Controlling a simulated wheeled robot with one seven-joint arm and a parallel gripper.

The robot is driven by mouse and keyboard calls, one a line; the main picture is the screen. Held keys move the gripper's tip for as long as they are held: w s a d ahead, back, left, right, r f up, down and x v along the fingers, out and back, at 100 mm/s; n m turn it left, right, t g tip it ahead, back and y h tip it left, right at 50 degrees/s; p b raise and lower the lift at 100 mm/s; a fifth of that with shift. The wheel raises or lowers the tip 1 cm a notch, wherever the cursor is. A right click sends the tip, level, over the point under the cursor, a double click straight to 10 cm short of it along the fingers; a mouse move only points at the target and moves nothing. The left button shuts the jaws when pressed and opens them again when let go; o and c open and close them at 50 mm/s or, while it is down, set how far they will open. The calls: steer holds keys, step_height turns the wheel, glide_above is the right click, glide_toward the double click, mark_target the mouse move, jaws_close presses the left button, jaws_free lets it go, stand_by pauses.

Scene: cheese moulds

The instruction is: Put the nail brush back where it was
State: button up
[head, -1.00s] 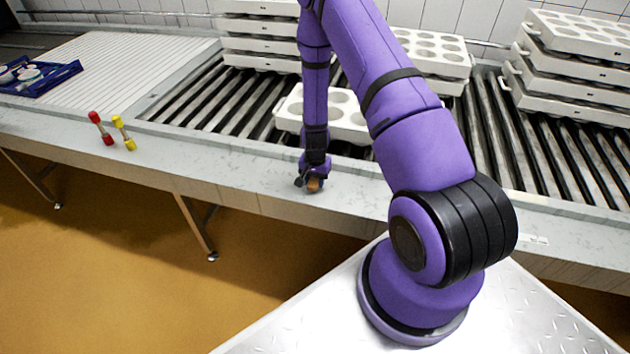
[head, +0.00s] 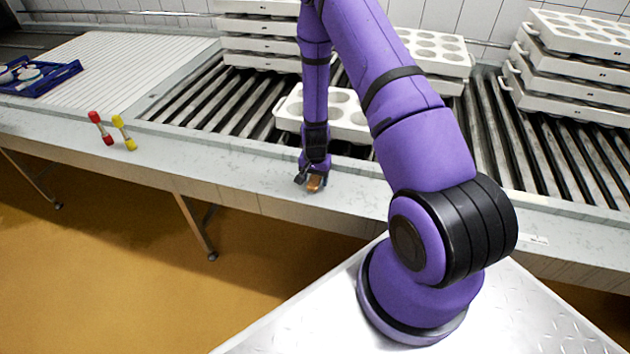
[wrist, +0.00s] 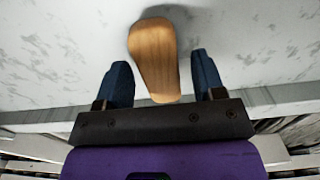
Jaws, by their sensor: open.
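The nail brush (wrist: 154,58) shows in the wrist view as a rounded wooden back lying on the pale stone ledge. In the head view its brown end (head: 315,184) shows just under my gripper (head: 310,180), near the ledge's front edge. In the wrist view my gripper (wrist: 164,85) is open, with one blue finger on each side of the brush's near end. A gap shows between each finger and the wood. The brush's bristles are hidden.
A white mould tray (head: 345,118) lies on the rollers just behind my gripper. Stacked trays (head: 565,75) stand at the right. A red-ended (head: 101,128) and a yellow-ended (head: 124,132) object and a blue crate (head: 45,82) are at the left. The ledge (head: 230,165) between is clear.

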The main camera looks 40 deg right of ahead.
step_height(320, 180, up, 11)
step_height(320, 180, up, 14)
steer(key=r+n+t, duration=0.1)
steer(key=n, duration=0.1)
glide_above(315, 178)
steer(key=a, duration=0.4)
steer(key=s+a+r+n+t, duration=0.1)
steer(key=s+a+r+n, duration=0.15)
steer(key=r, duration=0.45)
steer(key=s+a+r+n+t, duration=0.1)
steer(key=s+a+r, duration=0.15)
steer(key=r, duration=0.45)
steer(key=s+a+r+n+t, duration=0.1)
steer(key=s+a+r+n, duration=0.1)
steer(key=s+r, duration=0.5)
steer(key=s+a+r+n+t, duration=0.1)
steer(key=s+r, duration=0.6)
steer(key=s, duration=0.7)
steer(key=shift+s+a+n, duration=0.35)
steer(key=shift+a+n, duration=0.2)
steer(key=shift+n, duration=0.4)
steer(key=shift+r, duration=0.1)
